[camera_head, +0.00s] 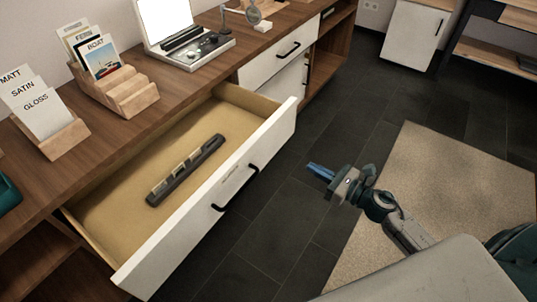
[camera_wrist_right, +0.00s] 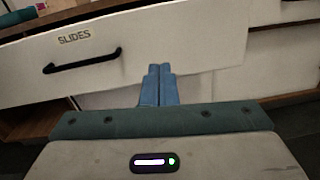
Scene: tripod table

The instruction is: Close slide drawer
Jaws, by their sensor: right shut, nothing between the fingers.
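The slide drawer (camera_head: 207,203) is pulled out of the wooden cabinet in the head view. It has a white front with a black bar handle (camera_head: 236,191). A dark long object with lighter segments lies inside it. The right wrist view shows the drawer front (camera_wrist_right: 200,40) with a "SLIDES" label and its black handle (camera_wrist_right: 82,61). My right gripper (camera_head: 318,170) is in front of the drawer, to the right of the handle in the head view. Its blue fingers (camera_wrist_right: 158,84) are shut and empty, and appear apart from the drawer front. My left gripper is not in view.
The wooden cabinet top (camera_head: 140,125) carries card holders (camera_head: 118,90) and a device with a bright panel (camera_head: 190,45). Another white drawer (camera_head: 280,55) sits beyond the open one. Dark floor (camera_head: 270,225) and a beige rug (camera_head: 440,180) lie in front.

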